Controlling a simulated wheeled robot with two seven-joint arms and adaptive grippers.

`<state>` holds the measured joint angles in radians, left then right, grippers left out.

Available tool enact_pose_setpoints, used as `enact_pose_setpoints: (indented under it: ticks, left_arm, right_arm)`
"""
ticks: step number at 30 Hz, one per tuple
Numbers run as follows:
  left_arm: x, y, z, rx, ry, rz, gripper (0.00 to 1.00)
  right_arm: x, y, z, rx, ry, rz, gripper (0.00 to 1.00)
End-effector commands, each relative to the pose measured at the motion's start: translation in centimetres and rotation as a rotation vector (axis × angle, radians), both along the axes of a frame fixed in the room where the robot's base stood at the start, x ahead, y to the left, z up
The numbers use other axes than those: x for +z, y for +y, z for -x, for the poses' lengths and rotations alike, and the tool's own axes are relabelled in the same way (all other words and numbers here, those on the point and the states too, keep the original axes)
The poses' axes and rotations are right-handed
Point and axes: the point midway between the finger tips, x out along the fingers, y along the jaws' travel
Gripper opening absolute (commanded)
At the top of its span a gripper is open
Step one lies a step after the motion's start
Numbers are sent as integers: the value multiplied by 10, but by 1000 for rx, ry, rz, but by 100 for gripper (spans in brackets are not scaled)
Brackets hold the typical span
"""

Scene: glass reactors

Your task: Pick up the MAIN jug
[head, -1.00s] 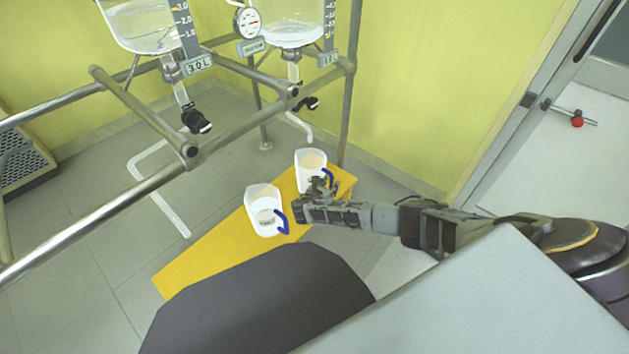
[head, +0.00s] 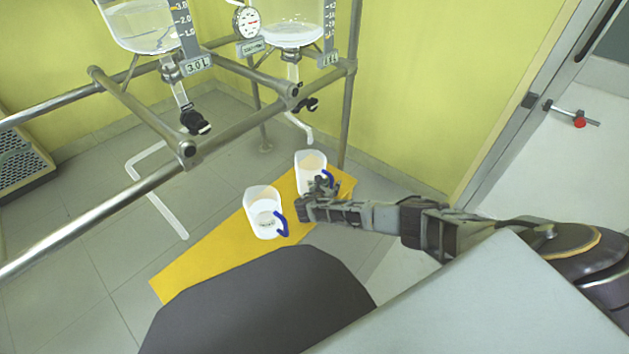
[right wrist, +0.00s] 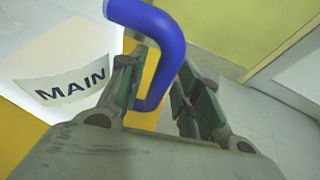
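The MAIN jug appears to be the back one of two white jugs (head: 309,172), upright on the yellow platform (head: 205,265). Its blue handle (head: 328,178) faces right. In the right wrist view the label reads MAIN (right wrist: 72,86), and the blue handle (right wrist: 165,45) passes between my fingers. My right gripper (head: 331,187) is open, close by that jug on its handle side. In the wrist view its fingers (right wrist: 160,98) stand apart around the handle, with a gap on the right finger's side. My left gripper is out of view.
The other white jug (head: 263,208), with its own blue handle (head: 281,225), stands to the left of my right gripper. A metal frame (head: 210,143) carries glass reactors (head: 146,25) with outlets. A yellow wall (head: 430,90) is behind.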

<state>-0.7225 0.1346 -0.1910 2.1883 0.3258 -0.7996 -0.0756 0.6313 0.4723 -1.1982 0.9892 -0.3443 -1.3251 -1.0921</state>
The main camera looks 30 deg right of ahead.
Motion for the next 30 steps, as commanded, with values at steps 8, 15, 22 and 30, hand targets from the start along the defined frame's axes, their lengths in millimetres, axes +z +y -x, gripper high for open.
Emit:
enact_pose_setpoints:
  ticks: [8, 15, 22, 30]
  left_arm:
    - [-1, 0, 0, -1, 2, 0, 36]
    - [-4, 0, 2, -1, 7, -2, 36]
    - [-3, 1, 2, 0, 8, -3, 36]
    - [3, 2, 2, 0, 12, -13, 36]
  right_arm:
    - [0, 0, 0, 0, 0, 0, 0]
    - [0, 0, 0, 0, -1, -1, 0]
    - [1, 0, 0, 0, -1, -1, 0]
    - [10, 0, 0, 1, -1, -1, 0]
